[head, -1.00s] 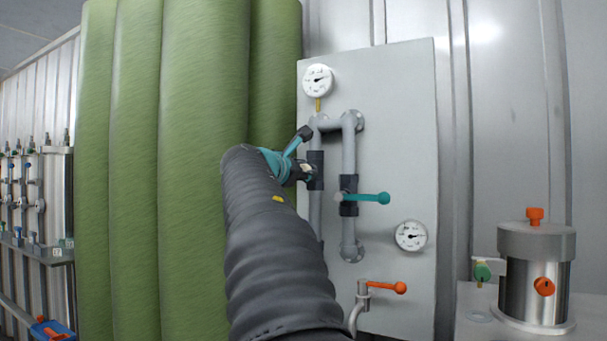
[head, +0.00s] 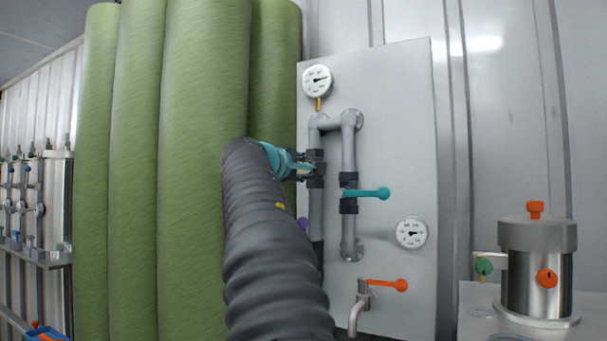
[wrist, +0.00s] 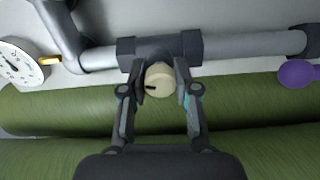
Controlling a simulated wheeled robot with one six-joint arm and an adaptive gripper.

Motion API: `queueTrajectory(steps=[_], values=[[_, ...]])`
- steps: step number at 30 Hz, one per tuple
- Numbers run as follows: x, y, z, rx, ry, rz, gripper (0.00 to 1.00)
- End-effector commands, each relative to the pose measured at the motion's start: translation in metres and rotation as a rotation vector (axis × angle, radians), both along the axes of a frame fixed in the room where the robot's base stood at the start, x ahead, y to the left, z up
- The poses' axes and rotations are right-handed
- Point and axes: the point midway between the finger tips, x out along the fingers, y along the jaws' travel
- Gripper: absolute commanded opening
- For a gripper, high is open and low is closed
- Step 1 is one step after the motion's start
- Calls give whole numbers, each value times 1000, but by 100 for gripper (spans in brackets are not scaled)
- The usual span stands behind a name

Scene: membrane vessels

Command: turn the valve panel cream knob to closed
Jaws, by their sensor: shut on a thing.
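The cream knob (wrist: 162,76) is a small round knob on a dark valve body (wrist: 192,47) in the grey pipe. A short dark mark shows on its face, lying roughly along the pipe in the wrist view. My gripper (wrist: 160,82) has one finger on each side of the knob and is shut on it. In the head view my gripper (head: 306,168) is at the left pipe of the grey valve panel (head: 400,120). There the knob is hidden by the gripper.
A teal lever (head: 372,193) sits on the right pipe. An orange-handled tap (head: 388,285) is below. A purple knob (head: 303,223) shows beside my arm, and in the wrist view (wrist: 298,73). Gauges (head: 317,80) (head: 411,233) are on the panel. Green vessels (head: 205,120) stand close left.

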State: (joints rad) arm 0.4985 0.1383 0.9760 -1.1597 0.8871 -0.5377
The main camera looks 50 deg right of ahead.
Motion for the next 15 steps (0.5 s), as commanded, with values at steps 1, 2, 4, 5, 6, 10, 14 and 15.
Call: queueTrajectory(steps=[1, 2, 4, 5, 6, 10, 14, 15], values=[[0, 0, -2, 11, -42, 0, 0], [0, 0, -2, 19, -69, 0, 0], [0, 0, -2, 38, -134, 0, 0], [0, 0, -2, 45, -161, 0, 0], [0, 0, -3, 57, -196, 0, 0], [0, 0, -3, 90, -315, 0, 0], [0, 0, -3, 126, -434, 0, 0], [0, 0, -3, 136, -471, 0, 0]])
